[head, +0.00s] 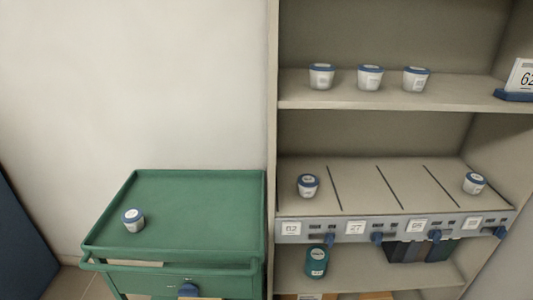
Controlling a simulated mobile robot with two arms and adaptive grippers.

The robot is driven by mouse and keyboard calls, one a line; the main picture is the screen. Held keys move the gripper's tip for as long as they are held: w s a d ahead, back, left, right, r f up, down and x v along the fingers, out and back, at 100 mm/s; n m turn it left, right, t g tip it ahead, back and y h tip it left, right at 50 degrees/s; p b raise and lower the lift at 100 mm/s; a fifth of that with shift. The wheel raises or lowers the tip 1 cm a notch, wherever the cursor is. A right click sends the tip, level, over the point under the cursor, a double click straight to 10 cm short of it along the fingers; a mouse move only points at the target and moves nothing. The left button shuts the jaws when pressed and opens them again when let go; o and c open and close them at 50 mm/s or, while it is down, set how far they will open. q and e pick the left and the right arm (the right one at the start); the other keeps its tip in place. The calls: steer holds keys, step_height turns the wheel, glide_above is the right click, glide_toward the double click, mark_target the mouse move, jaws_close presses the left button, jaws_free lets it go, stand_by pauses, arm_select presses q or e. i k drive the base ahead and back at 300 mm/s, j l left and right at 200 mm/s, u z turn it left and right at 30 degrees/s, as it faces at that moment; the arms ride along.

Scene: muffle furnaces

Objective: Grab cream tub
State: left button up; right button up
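Several small whitish tubs with blue lids and labels are in the head view. One tub (133,220) stands on the green cart top at the lower left. Three tubs stand in a row on the upper shelf: left (321,77), middle (370,78) and right (416,79). On the middle shelf one tub (308,186) stands at the left and another tub (474,183) at the right. The label text is too small to read, so I cannot tell which is the cream tub. Neither of my grippers is in view.
The green cart (190,185) has a raised rim and a bare top beyond its tub. It stands against the shelf unit (272,130). Dark dividers split the middle shelf, above numbered labels and blue knobs. A teal container (317,262) stands below. A number sign (520,77) stands upper right.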

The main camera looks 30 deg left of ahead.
mark_target(132, 218)
steer(key=u, duration=2)
steer(key=i+j+z, duration=0.15)
steer(key=j, duration=0.2)
steer(key=i+j+z, duration=0.1)
steer(key=j, duration=0.25)
steer(key=i+j+z, duration=0.15)
steer(key=j, duration=0.25)
steer(key=i+j+z, duration=0.1)
steer(key=j, duration=0.25)
